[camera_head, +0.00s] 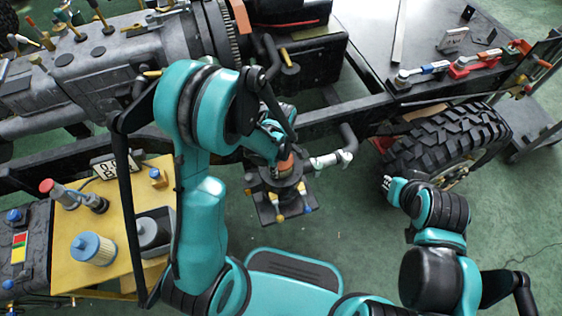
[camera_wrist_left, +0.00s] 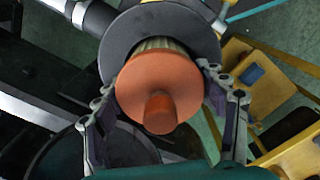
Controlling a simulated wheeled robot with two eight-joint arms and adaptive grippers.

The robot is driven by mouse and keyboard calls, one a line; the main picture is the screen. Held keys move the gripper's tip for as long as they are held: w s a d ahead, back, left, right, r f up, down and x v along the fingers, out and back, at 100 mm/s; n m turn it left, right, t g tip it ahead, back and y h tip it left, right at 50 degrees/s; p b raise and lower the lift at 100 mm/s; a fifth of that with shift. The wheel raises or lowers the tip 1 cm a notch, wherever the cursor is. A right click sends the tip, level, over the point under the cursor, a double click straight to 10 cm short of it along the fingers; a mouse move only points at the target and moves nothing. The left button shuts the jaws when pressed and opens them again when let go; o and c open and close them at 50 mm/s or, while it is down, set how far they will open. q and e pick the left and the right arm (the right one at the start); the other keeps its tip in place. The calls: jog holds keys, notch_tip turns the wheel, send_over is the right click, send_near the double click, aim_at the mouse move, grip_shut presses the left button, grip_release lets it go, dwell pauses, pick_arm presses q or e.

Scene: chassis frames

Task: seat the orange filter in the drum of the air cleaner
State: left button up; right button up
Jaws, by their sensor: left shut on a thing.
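The orange filter (camera_wrist_left: 150,85) has a round orange end cap with a central knob and pale pleats behind it. My left gripper (camera_wrist_left: 160,80) is shut on it, one finger on each side of the cap. The pleated part reaches into the mouth of the dark drum (camera_wrist_left: 205,28), and the cap stands outside the rim. How deep it goes is hidden. In the head view the filter (camera_head: 284,166) shows as a small orange patch at the drum (camera_head: 275,181), under my left gripper (camera_head: 283,153). My right gripper (camera_head: 387,184) is far right of the drum; its fingers are too small to read.
A yellow bench (camera_head: 75,276) at the left carries a blue-topped filter (camera_head: 93,248) and a grey box (camera_head: 156,228). The black chassis rail (camera_head: 340,115) runs behind the drum. A tyre (camera_head: 447,143) is at the right. Green floor lies open between.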

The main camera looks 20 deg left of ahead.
pick_arm(q)
jog(key=shift+f+b, duration=0.35)
jog(key=o, duration=1.3)
jog(key=shift+c, duration=0.2)
jog(key=shift+r, duration=0.1)
